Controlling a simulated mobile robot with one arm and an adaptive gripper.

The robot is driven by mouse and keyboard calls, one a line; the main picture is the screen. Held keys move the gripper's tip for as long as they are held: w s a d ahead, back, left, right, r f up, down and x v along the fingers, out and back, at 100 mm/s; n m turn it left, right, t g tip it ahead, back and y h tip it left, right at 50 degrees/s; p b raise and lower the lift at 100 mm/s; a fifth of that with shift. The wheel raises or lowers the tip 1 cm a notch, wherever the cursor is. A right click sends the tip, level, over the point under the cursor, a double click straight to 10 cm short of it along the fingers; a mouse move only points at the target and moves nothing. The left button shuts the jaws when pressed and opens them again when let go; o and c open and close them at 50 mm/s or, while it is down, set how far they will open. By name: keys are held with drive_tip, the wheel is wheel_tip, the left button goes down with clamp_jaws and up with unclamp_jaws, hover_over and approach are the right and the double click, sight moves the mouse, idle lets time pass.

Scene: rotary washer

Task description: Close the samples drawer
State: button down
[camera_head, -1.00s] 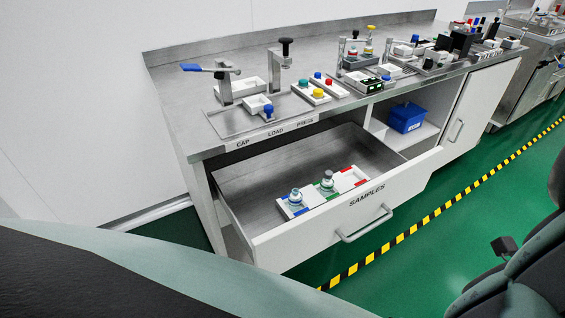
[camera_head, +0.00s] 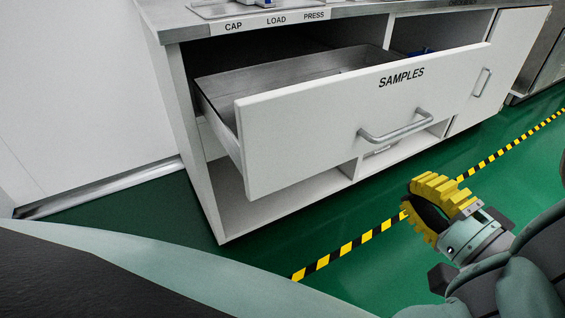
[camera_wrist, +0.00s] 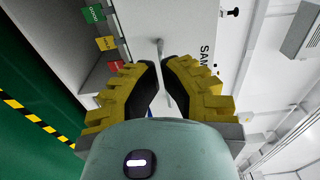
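The samples drawer (camera_head: 330,117) is pulled out from the white cabinet, its front standing well clear of the cabinet frame. Its grey bar handle (camera_head: 398,128) is on the front below the SAMPLES label. My yellow-fingered gripper (camera_head: 407,205) is below and in front of the handle in the head view, apart from it. In the wrist view the gripper (camera_wrist: 159,64) is empty, with a narrow gap between its fingertips. The handle (camera_wrist: 160,48) shows beyond that gap.
The worktop edge (camera_head: 360,12) with CAP, LOAD and PRESS labels runs above the drawer. An open shelf lies beneath it. A closed cabinet door (camera_head: 495,70) is to the right. Green floor with a yellow-black stripe (camera_head: 365,240) lies in front.

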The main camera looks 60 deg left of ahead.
drive_tip(key=p, duration=0.2)
approach(342, 138)
drive_tip(key=shift+a, duration=1.05)
drive_tip(key=shift+n+g, duration=0.3)
drive_tip(key=a+p, duration=0.3)
drive_tip(key=a, duration=0.1)
drive_tip(key=shift+w+a+r+p, duration=0.15)
drive_tip(key=shift+w+p, duration=0.15)
drive_tip(key=shift+p, duration=0.1)
drive_tip(key=shift+w+a+p, duration=0.15)
drive_tip(key=shift+a+p, duration=0.25)
drive_tip(key=shift+a, duration=0.6)
drive_tip(key=shift+f, duration=0.2)
